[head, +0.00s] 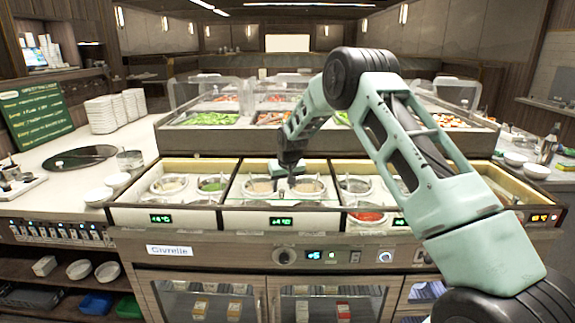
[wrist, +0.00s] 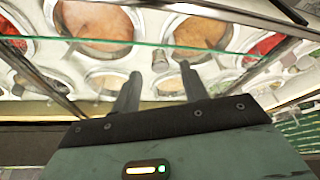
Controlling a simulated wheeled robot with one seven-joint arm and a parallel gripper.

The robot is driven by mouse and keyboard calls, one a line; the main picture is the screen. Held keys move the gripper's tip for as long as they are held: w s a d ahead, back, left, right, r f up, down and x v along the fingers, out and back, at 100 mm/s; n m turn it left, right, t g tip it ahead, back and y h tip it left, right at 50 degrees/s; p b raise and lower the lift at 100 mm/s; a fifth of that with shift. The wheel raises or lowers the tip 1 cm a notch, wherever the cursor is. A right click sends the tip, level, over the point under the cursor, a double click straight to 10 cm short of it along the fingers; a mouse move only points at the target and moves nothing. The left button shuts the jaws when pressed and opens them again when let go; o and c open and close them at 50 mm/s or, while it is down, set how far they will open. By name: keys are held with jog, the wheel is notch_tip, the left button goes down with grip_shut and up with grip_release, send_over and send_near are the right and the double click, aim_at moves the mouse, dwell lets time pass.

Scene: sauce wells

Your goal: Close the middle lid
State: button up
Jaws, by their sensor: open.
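The middle section (head: 247,192) of the sauce counter holds round wells with tan and orange-brown sauces. In the wrist view, a clear pane with a greenish edge (wrist: 230,51), seemingly the middle lid, crosses above the wells. How far the lid is open I cannot tell. My gripper (head: 290,172) points down over the middle section. In the wrist view its two fingers (wrist: 160,78) are apart. A small grey stub (wrist: 160,60) shows between the fingertips; whether it is a lid handle or touches them I cannot tell.
Left and right sections with similar wells flank the middle, with dividers between. A raised bar with food trays under clear covers (head: 205,92) stands behind. White bowls (head: 118,180) and a black round tray (head: 87,157) are on the left counter; more bowls (head: 536,170) are at right.

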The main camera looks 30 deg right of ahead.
jog(key=b+v, duration=0.2)
jog(key=v, duration=1.2)
jog(key=shift+r, duration=0.3)
jog(key=shift+s, duration=0.15)
jog(key=shift+c, duration=0.3)
